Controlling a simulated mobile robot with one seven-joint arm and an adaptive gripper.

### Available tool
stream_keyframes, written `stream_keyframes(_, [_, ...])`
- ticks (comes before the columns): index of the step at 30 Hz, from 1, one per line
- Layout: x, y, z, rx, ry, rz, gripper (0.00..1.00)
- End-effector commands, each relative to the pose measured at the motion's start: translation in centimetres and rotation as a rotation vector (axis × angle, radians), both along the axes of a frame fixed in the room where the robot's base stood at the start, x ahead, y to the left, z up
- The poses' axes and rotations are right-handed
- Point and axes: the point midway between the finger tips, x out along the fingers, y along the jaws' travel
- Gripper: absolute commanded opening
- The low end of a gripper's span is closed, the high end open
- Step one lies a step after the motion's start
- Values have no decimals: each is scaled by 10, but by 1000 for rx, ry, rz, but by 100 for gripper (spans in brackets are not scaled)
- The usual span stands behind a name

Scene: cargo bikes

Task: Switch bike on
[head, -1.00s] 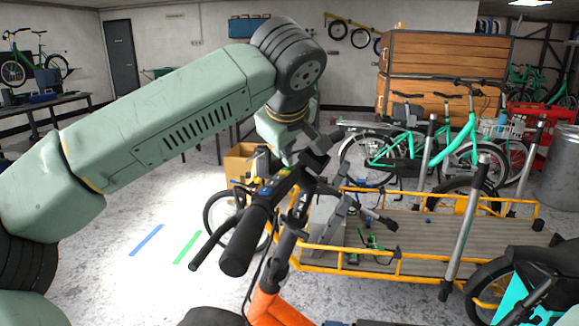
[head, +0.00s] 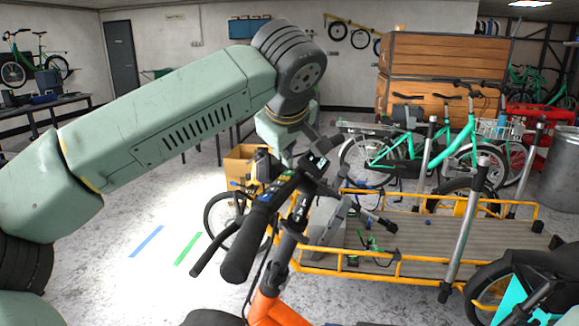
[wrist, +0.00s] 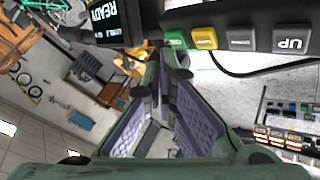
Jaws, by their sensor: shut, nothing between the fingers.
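The bike's handlebar with its black grip (head: 240,255) stands in front of me, above an orange frame (head: 268,308). A control pad (wrist: 235,30) with green, yellow and grey buttons, one marked UP, shows at the top of the wrist view. The green button (wrist: 175,40) is at its left end. Left of it is a dark display (wrist: 105,22) reading READY, upside down; the display also shows in the head view (head: 318,163). My gripper (wrist: 166,70) is shut and empty, its tips just below the green button in the wrist picture. I cannot tell whether they touch.
The bike's wooden cargo bed (head: 430,235) with yellow rails extends to the right. Turquoise bikes (head: 410,150) stand behind it, near large wooden crates (head: 440,70). A cardboard box (head: 243,165) is behind the handlebar.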

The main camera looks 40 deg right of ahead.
Motion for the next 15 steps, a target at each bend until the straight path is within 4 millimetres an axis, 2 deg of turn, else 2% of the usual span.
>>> stream_keyframes(9, [0, 0, 2, 0, 0, 0, 0])
stream_keyframes(15, [1, -1, 18, 0, 0, 0, 0])
